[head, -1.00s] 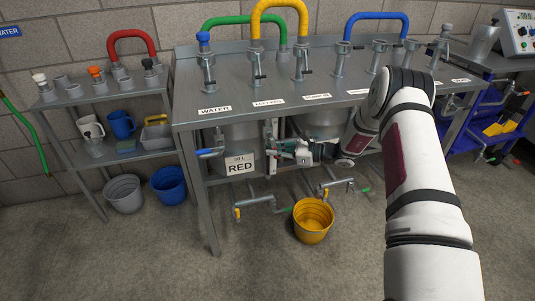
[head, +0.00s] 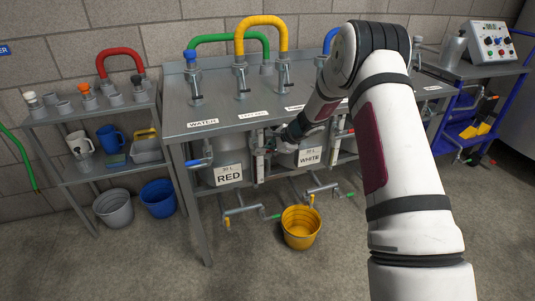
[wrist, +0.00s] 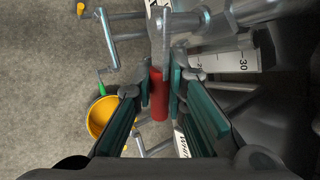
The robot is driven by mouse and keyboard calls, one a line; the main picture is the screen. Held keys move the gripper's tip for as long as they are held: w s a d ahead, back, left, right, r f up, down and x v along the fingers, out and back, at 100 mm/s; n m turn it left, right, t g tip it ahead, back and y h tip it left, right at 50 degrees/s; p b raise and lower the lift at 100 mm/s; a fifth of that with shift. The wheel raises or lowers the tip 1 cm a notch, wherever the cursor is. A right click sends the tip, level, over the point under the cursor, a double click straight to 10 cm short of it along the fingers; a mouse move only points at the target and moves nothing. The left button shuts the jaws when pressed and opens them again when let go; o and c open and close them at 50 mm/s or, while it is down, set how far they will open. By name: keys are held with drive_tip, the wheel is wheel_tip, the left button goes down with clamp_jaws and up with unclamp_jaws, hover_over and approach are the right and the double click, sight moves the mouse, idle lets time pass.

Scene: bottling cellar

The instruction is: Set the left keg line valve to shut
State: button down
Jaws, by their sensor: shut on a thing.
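The left keg line valve has a red-sleeved handle (wrist: 158,98) in the wrist view, on a grey metal lever running up the picture. My gripper (wrist: 160,86) is shut on this red handle, with a teal-padded finger on each side. In the head view my gripper (head: 283,133) is under the bench, beside the upright grey pipe (head: 258,160) between the two kegs. There my arm and gripper hide the handle, so its angle to the pipe is unclear. The RED keg (head: 228,174) is left of the pipe and the WHITE keg (head: 310,157) is right.
A blue-handled valve (head: 199,162) sits left of the RED keg. Low pipes with taps (head: 245,210) stick out below, and a yellow bucket (head: 300,228) stands on the floor. The steel bench top (head: 225,110) is above my gripper.

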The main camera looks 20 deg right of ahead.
drive_tip(key=h+p, duration=0.1)
drive_tip(key=r+n+h+p, duration=0.1)
drive_tip(key=r+h+p, duration=0.1)
drive_tip(key=h, duration=0.1)
drive_tip(key=shift+d, duration=0.3)
drive_tip(key=shift+h, duration=0.3)
drive_tip(key=c, duration=1.9)
unclamp_jaws()
drive_tip(key=v, duration=1.2)
drive_tip(key=shift+w, duration=0.1)
